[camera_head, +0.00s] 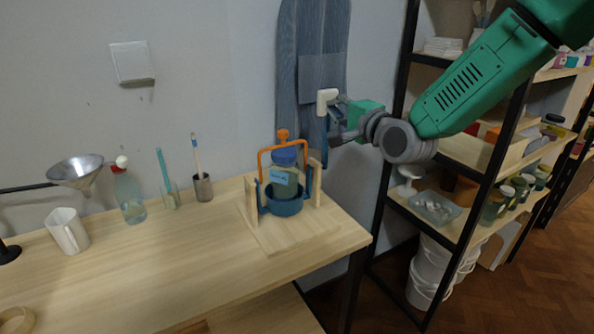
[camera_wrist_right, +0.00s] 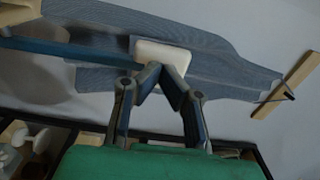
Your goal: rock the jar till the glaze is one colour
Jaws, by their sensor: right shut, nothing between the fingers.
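The jar (camera_head: 284,181) has a blue lid and a pale blue label, and it looks upright. It sits in a blue cup-shaped cradle (camera_head: 286,207) under an orange handle frame (camera_head: 282,136), between two wooden uprights on a wooden base (camera_head: 284,237). The glaze shows dull green through the jar side; I cannot tell whether it is one colour. My right gripper (camera_head: 336,133) is up and right of the jar, apart from it, in front of the hanging apron. In the right wrist view its fingertips (camera_wrist_right: 156,68) meet with nothing between them. My left gripper is out of view.
A blue striped apron (camera_head: 311,60) hangs on the wall, with a white block (camera_head: 327,97) before it. Shelving (camera_head: 455,151) is right. The bench front (camera_head: 170,280) is clear.

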